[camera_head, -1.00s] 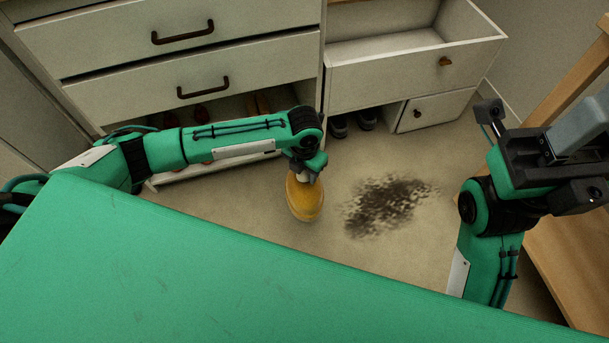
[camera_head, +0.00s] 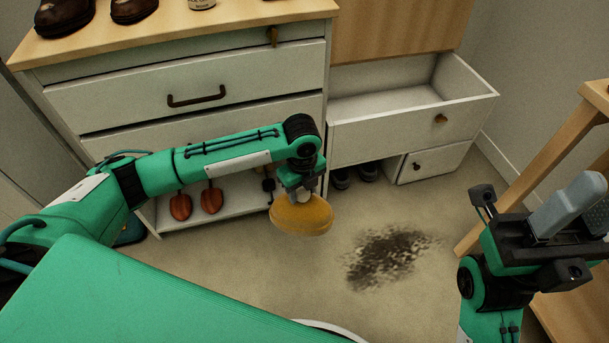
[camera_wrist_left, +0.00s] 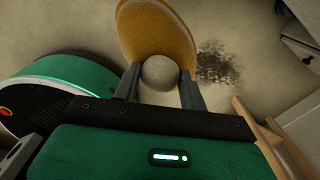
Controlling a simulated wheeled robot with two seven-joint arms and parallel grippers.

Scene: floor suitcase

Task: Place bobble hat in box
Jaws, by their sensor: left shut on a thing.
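The mustard-yellow bobble hat (camera_head: 300,218) hangs above the floor in the head view, with its pale bobble at the top. My left gripper (camera_head: 304,192) is shut on the bobble. In the left wrist view the two fingers (camera_wrist_left: 160,84) press on either side of the round pale bobble (camera_wrist_left: 160,72), and the hat (camera_wrist_left: 158,28) spreads beyond it. An open, empty white box-like drawer (camera_head: 412,128) juts out at the right of the cabinet; no other box is clear.
A white drawer cabinet (camera_head: 190,97) stands behind my left arm, with brown shoes (camera_head: 66,15) on its wooden top and reddish shoes (camera_head: 211,199) on its low shelf. A dark stain (camera_head: 388,256) marks the clear floor. A wooden frame (camera_head: 530,175) stands at the right.

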